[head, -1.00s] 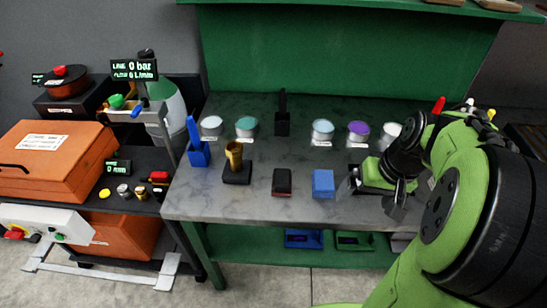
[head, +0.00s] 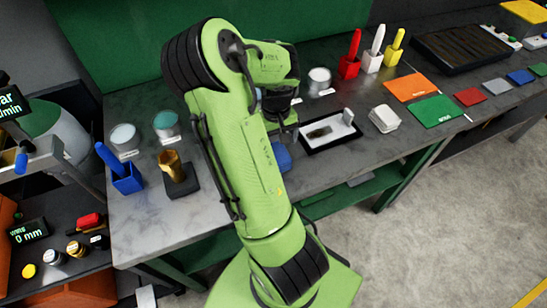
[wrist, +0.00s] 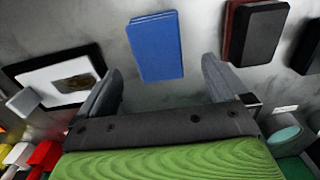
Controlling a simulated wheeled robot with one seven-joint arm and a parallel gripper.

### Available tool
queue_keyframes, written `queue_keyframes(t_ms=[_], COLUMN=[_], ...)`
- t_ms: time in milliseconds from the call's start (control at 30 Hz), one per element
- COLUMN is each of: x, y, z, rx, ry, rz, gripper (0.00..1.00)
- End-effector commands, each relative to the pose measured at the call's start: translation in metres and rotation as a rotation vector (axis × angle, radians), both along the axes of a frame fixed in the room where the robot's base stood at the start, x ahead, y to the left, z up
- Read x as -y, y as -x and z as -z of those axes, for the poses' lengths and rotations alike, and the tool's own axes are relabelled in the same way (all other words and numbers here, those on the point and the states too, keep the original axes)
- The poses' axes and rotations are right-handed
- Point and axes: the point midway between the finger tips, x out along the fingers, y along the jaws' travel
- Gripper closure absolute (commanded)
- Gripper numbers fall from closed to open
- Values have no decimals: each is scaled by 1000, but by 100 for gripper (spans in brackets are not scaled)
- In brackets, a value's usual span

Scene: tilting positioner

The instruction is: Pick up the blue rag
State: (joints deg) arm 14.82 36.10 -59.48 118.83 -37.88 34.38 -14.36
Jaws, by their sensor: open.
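The blue rag (wrist: 155,47) looks like a thick folded rectangle lying on the grey bench top. In the wrist view it lies ahead of my gripper (wrist: 162,85), roughly in line with the gap between the two fingers. The fingers are spread apart with nothing between them, and the rag looks clear of both. In the head view only part of the blue rag (head: 283,156) shows beside my green arm, which hides the rest.
A red and black block (wrist: 257,32) lies right of the rag in the wrist view. A white-and-black tray (head: 331,132) stands right of it in the head view, then a white stack (head: 384,118). A gold cup (head: 172,165) and blue holder (head: 126,176) stand left.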

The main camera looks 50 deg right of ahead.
Motion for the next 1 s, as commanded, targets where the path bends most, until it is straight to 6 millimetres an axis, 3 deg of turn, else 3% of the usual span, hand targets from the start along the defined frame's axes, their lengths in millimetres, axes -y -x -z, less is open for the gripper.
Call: queue_keyframes(t_ms=[400, 633, 1000], x=[-2, -2, -2], y=[2, 2, 1], z=[63, 65, 64], rx=[-1, 2, 3], ry=[1, 2, 2], rz=[1, 0, 0], gripper=[0, 0, 55])
